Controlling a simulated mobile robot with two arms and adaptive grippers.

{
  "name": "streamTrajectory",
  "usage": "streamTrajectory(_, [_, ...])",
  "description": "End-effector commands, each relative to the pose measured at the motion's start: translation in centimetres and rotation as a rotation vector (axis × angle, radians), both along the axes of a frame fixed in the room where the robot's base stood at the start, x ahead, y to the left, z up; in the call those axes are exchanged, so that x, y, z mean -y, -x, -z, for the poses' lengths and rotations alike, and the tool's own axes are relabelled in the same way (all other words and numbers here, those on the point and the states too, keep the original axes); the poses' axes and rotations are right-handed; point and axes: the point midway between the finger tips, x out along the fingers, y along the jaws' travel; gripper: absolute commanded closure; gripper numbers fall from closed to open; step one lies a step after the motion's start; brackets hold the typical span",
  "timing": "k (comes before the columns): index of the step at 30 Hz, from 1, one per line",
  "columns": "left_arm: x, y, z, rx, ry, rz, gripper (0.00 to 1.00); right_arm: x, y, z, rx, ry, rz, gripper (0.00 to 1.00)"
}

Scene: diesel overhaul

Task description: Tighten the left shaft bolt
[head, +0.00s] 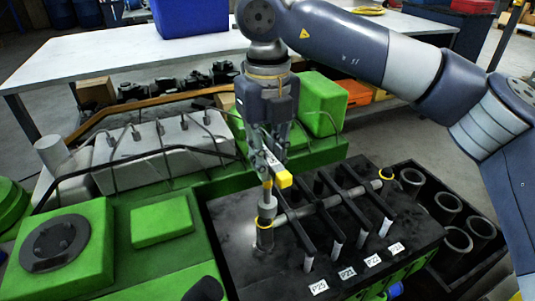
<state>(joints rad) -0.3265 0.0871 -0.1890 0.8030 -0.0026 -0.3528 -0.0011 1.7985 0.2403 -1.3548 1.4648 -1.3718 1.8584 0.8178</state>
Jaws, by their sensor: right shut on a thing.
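My right gripper (272,150) points down over the dark engine block and is shut on a tool with yellow parts (283,180). The tool's grey socket end (267,207) stands upright over the left end of the shaft (318,208). The left shaft bolt is at that end, marked by a yellow ring (264,223); its head is hidden under the socket. I cannot tell whether the socket is fully seated. The right end of the shaft has another yellow ring (386,175). My left gripper is not in view.
A black crate with cylinder liners (447,202) stands right. Green engine covers (65,250) are left. A white table (110,62) with a blue bin (190,17) is behind.

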Motion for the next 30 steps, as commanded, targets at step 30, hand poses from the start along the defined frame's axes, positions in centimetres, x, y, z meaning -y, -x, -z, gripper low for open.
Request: streamTrajectory(30, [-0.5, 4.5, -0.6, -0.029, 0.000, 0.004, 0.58, 0.6, -0.8, -0.2, 0.001, -0.001, -0.617, 1.00])
